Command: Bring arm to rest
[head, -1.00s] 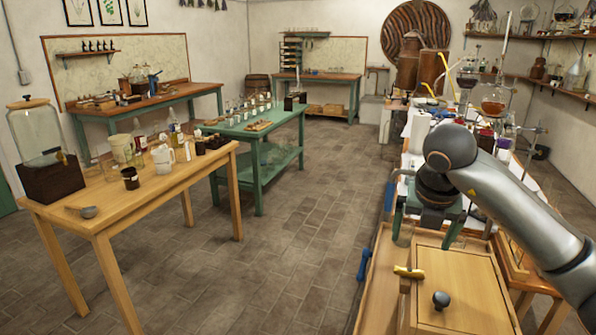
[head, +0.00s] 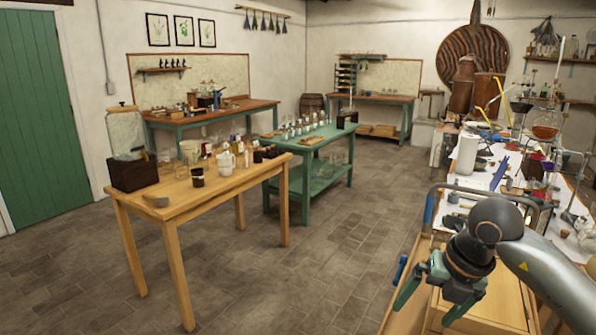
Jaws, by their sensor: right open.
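My right gripper (head: 432,302) is at the lower right of the head view, at the end of my arm, which comes in from the right edge. Its green fingers point down and are spread apart, with nothing visible between them. My arm hides much of the cabinet top. My left gripper is not in view.
A workbench (head: 455,205) crowded with glassware and a paper roll (head: 467,153) lies behind my right gripper. A wooden table (head: 170,209) with a glass dispenser (head: 126,132) stands left, a green table (head: 322,143) beyond it. The tiled floor between is clear.

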